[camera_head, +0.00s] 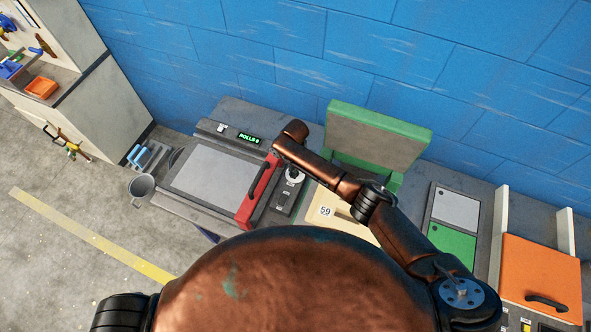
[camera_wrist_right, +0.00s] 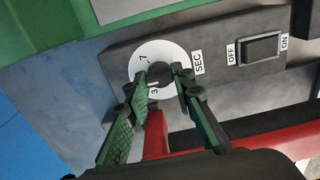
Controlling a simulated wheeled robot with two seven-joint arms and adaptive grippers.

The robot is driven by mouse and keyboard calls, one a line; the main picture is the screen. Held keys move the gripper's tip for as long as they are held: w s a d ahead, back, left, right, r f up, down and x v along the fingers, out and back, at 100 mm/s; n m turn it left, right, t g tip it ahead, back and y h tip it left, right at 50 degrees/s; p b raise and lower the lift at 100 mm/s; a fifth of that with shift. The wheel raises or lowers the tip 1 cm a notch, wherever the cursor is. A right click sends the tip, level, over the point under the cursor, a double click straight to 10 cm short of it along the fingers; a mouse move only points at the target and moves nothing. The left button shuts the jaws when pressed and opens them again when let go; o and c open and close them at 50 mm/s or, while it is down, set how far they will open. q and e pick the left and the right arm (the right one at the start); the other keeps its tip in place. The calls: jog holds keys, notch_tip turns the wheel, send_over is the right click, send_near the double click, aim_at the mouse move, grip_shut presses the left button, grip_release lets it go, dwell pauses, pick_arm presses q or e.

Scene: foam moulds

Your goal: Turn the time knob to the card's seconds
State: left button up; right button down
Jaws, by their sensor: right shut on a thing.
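The time knob (camera_wrist_right: 160,73) is a dark knob in the middle of a white dial (camera_wrist_right: 178,57), with the digits 7 and 3 and a SEC label beside it. The dial also shows small in the head view (camera_head: 294,173). My right gripper (camera_wrist_right: 168,78) has its green-padded fingers on both sides of the knob and is shut on it. Its fingers partly cover the dial's lower marks, so I cannot read the exact setting. A small white card (camera_head: 326,211) that appears to read 59 lies on a cream surface in the head view. My left gripper is not in view.
An OFF/ON switch (camera_wrist_right: 262,47) sits beside the dial. A red bar (camera_head: 259,191) with a dark handle is close by. A green-framed panel (camera_head: 374,137) stands behind. A lit green display (camera_head: 249,138) is at the back. An orange box (camera_head: 540,270) is at right.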

jog(key=shift+s+f, duration=0.1)
jog(key=c, duration=1.6)
grip_release()
notch_tip(320, 180, up, 12)
jog(key=shift+r, duration=0.1)
